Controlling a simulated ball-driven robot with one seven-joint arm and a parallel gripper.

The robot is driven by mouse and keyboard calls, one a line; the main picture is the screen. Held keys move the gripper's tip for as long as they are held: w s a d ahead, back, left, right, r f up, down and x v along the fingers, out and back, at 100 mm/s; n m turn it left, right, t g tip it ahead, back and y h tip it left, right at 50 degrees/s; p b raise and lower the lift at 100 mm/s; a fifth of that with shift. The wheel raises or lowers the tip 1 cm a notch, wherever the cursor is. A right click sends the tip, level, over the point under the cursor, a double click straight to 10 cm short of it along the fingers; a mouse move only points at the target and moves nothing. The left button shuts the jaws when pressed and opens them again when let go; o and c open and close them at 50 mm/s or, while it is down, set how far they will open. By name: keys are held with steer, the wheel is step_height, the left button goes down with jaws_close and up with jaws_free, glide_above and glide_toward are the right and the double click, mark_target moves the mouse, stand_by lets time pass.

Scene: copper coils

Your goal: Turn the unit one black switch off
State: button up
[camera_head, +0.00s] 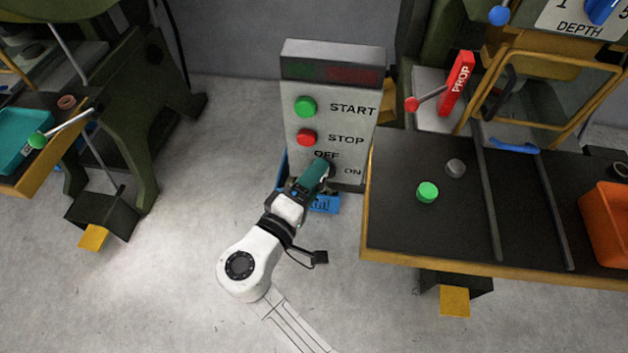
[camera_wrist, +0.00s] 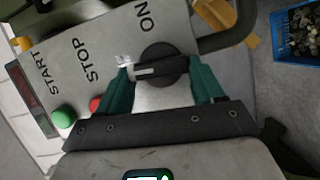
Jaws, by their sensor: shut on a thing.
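The black switch (camera_wrist: 168,56) is a round knob with a raised bar, low on the grey control panel (camera_head: 298,165). In the wrist view its bar lies nearly level across the picture, with a pale line on its left part. The ON label is above the knob; the lettering by the left fingertip is partly covered. My gripper (camera_wrist: 162,70) has its teal fingers at the two ends of the bar, shut on it. In the head view my gripper (camera_head: 321,170) reaches the panel's lower part and hides most of the switch.
A green START button (camera_head: 305,107) and a red STOP button (camera_head: 306,137) sit above the switch. A blue bin (camera_wrist: 297,33) stands by the panel. A dark bench (camera_head: 410,220) with a yellow edge stands close on the right.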

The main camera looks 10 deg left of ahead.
steer(key=shift+a+f+n+t, duration=0.15)
steer(key=shift+n+t, duration=0.15)
steer(key=shift+n, duration=0.3)
steer(key=o, duration=1)
steer(key=shift+o, duration=0.2)
steer(key=shift+s, duration=0.1)
steer(key=v, duration=1)
steer(key=shift+s+a+b, duration=0.2)
steer(key=shift+s+b, duration=0.05)
steer(key=shift+b, duration=0.2)
